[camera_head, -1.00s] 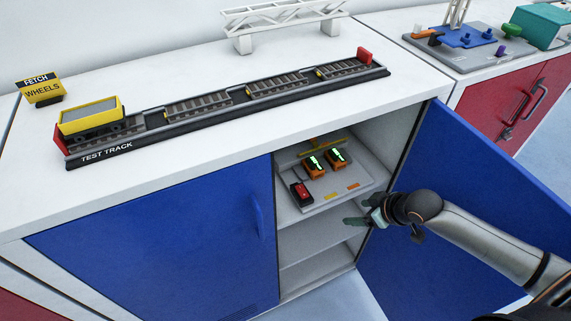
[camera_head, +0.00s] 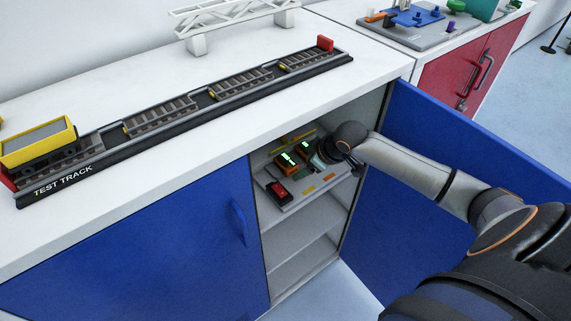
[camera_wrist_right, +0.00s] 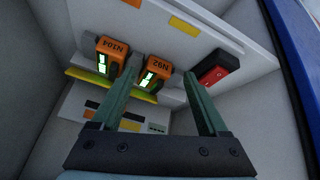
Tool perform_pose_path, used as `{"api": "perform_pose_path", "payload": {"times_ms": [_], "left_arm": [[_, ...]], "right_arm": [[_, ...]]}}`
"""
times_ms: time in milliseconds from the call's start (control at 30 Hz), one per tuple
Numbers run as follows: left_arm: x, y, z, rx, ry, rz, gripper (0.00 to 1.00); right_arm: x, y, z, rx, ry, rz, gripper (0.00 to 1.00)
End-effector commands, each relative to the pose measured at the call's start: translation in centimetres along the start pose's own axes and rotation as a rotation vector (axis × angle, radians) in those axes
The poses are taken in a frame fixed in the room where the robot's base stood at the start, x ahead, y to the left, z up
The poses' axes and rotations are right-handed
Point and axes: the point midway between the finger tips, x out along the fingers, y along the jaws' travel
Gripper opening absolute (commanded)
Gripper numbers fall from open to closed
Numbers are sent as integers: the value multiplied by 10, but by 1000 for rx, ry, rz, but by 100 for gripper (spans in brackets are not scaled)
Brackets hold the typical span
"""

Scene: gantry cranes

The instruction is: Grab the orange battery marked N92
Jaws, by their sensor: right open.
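The orange battery marked N92 (camera_wrist_right: 155,72), with a green lit display, sits in a charging tray on the cabinet's upper shelf. In the head view it appears as the left orange battery (camera_head: 286,161). A second orange battery, N104 (camera_wrist_right: 113,54), stands beside it. My right gripper (camera_wrist_right: 163,70) is open, its two dark green fingers pointing at the tray. In the wrist view N92 appears between the fingers, nearer the left one; I cannot tell whether they touch. In the head view the right gripper (camera_head: 320,160) is at the tray's right side, its fingertips hard to make out.
The countertop (camera_head: 230,140) overhangs the shelf.

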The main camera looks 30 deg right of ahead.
Motion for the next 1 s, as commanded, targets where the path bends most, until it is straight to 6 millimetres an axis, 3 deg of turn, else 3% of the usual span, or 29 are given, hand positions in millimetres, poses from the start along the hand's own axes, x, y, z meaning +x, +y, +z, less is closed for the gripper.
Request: {"api": "perform_pose_path", "payload": {"times_ms": [367, 567, 767, 1000], "left_arm": [[1, 2, 0, 0, 0, 3, 0], [2, 2, 1, -1, 1, 5, 0], [6, 4, 3, 0, -1, 10, 0], [6, 8, -3, 1, 10, 18, 0]], "right_arm": [[14, 6, -22, 0, 1, 0, 77], [28, 11, -44, 2, 4, -1, 77], [53, 12, -43, 1, 1, 0, 77], [58, 12, -43, -2, 0, 1, 77]]}}
